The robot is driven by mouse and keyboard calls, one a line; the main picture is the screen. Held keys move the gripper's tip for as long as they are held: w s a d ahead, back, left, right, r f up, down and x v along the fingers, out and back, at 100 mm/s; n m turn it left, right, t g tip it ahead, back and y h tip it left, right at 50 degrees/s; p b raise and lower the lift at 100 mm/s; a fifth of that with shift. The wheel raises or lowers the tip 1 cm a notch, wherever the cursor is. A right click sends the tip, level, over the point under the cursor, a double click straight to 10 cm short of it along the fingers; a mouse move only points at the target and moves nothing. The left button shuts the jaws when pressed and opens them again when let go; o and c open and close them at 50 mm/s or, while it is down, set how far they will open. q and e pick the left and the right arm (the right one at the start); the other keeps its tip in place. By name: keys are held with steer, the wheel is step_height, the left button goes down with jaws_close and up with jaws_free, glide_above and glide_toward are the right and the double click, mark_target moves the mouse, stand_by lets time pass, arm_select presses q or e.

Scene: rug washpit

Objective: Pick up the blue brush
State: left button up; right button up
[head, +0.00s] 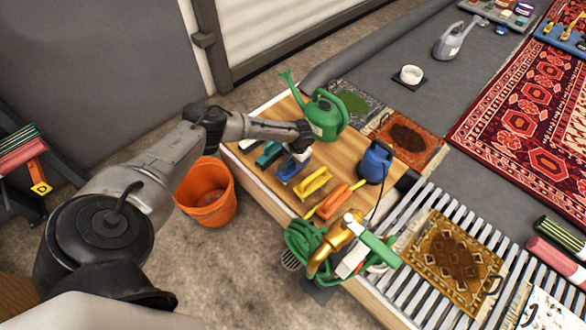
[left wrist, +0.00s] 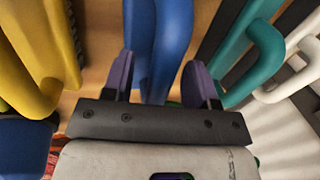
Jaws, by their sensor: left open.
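The blue brush (head: 289,169) lies on the wooden worktable in a row of coloured brushes, between the teal brush (head: 268,154) and the yellow brush (head: 314,183). My left gripper (head: 300,153) is over the blue brush and hides part of it in the head view. In the left wrist view the blue brush's handle (left wrist: 168,35) runs between the two spread purple fingers of my left gripper (left wrist: 160,75). The fingers stand on either side of it; I cannot tell whether they touch it. My right gripper is not in view.
The yellow handle (left wrist: 35,60) and teal handle (left wrist: 255,60) flank the fingers closely. A green watering can (head: 326,114) stands behind the brushes, a blue container (head: 375,162) to the right, an orange brush (head: 337,200) in front. An orange bucket (head: 207,196) stands on the floor left.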

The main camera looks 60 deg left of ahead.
arm_select(q)
steer(key=shift+c, duration=0.5)
jaws_close()
steer(key=shift+r, duration=0.1)
step_height(320, 180, up, 10)
steer(key=p, duration=0.7)
